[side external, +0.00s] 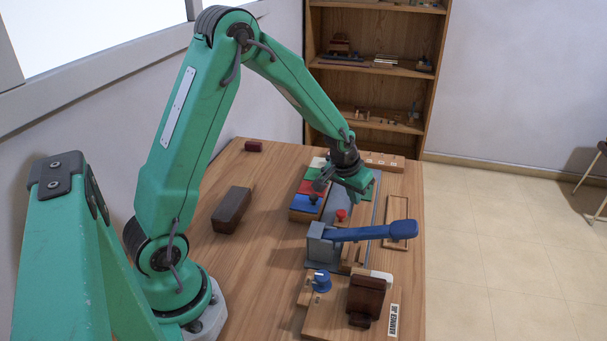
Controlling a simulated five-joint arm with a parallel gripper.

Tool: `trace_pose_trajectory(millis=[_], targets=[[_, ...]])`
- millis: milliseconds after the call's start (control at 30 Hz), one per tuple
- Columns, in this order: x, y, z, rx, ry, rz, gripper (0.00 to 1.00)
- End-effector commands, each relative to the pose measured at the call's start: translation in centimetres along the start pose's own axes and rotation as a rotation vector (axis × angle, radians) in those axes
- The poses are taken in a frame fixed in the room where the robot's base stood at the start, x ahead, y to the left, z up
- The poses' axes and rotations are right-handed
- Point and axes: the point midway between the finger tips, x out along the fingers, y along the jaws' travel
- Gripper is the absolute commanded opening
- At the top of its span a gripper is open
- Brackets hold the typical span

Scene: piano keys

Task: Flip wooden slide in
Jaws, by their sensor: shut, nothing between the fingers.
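My green gripper (325,183) is shut and empty. It hangs over the group of coloured blocks (305,202) in the middle of the table, its dark fingers close to the blue and red ones. I cannot tell whether it touches them. A wooden base (330,317) at the front of the table carries a dark brown wooden block (366,297), a blue knob and a small label. This may be the wooden slide, but I cannot tell for sure. A thin wooden frame (390,240) lies by the right table edge, partly behind a blue lever.
The blue lever (375,233) sticks out to the right from a grey block (321,243), between my gripper and the wooden base. A dark brown block (231,210) lies to the left. A small dark red block (253,146) lies at the back.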

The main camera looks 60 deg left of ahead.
Motion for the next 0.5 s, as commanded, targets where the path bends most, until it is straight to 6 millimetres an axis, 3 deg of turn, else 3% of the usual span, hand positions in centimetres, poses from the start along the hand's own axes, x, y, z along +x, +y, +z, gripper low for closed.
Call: trace_pose_trajectory(millis=[67,500], targets=[[0.1,0.0,-0.8,0.000,0.001,-0.001,0.00],[-5.0,0.2,-0.7,0.000,0.004,0.002,0.00]])
